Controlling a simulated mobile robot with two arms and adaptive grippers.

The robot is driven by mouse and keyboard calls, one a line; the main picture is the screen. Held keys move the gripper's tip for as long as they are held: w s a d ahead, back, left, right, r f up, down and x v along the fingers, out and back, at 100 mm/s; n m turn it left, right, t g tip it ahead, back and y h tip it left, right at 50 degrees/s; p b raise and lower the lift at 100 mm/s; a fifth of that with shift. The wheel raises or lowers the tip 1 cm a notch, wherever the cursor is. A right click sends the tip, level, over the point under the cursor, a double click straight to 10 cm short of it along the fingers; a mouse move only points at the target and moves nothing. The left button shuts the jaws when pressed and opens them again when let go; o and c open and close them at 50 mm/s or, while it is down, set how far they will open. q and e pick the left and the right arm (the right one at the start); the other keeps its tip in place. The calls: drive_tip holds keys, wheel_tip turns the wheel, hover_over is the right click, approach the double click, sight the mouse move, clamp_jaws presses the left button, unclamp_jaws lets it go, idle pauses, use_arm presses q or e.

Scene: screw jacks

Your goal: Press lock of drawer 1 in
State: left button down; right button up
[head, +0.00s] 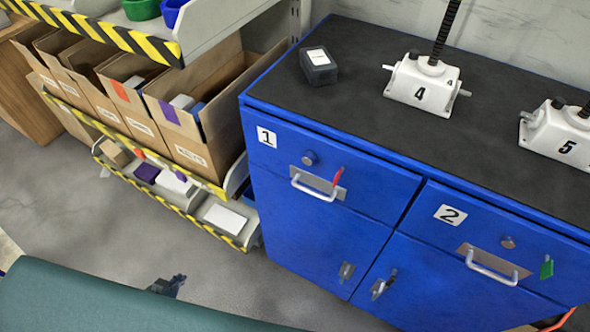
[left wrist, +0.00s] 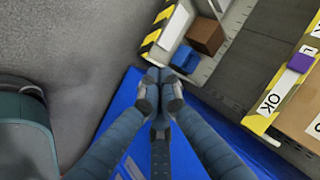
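Drawer 1 (head: 353,182) is the upper left blue drawer of the cabinet in the head view, marked with a white "1" label, and it looks closed. Its round grey lock (head: 310,158) sits above the metal handle (head: 314,190); how far it stands out I cannot tell. My left gripper (head: 168,286) shows only partly in the head view, low over the floor, left of the cabinet and apart from it. In the left wrist view its two fingertips (left wrist: 160,88) meet, with nothing seen between them. My right gripper is not in view.
Drawer 2 (head: 475,210) is to the right, with its own lock (head: 508,242). Screw jacks 4 (head: 422,84) and 5 (head: 562,136) and a dark box (head: 318,66) stand on the cabinet top. A shelf with cartons (head: 195,135) stands left of the cabinet. Grey floor lies open in front.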

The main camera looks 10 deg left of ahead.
use_arm(q)
drive_tip(key=w+r+m+t+h, duration=0.1)
drive_tip(key=w+r+m+t, duration=0.1)
drive_tip(key=w+r, duration=0.35)
drive_tip(key=w+r+m+t+h, duration=0.1)
drive_tip(key=w+r+m, duration=0.2)
drive_tip(key=r, duration=0.5)
drive_tip(key=w+d+r+m+t+h+b, duration=0.1)
drive_tip(key=w+d+r+m+h, duration=0.15)
drive_tip(key=r, duration=0.35)
drive_tip(key=w+d+r+m+t+h, duration=0.1)
drive_tip(key=w+d+r+m+h, duration=0.2)
drive_tip(key=r, duration=0.4)
drive_tip(key=s+d+r+m+g+h, duration=0.1)
drive_tip(key=s+d+r+m+h, duration=0.2)
drive_tip(key=d+r, duration=0.6)
drive_tip(key=s+d+r+m+g+h, duration=0.2)
drive_tip(key=s+d+r+m+h, duration=0.1)
drive_tip(key=d+r+m, duration=0.4)
drive_tip(key=d+r+h, duration=0.1)
drive_tip(key=d+r, duration=0.1)
drive_tip(key=d, duration=0.1)
drive_tip(key=shift+s+d+r+h+b, duration=0.15)
drive_tip(key=shift+d+r+h+b, duration=0.2)
drive_tip(key=shift+d+r, duration=0.05)
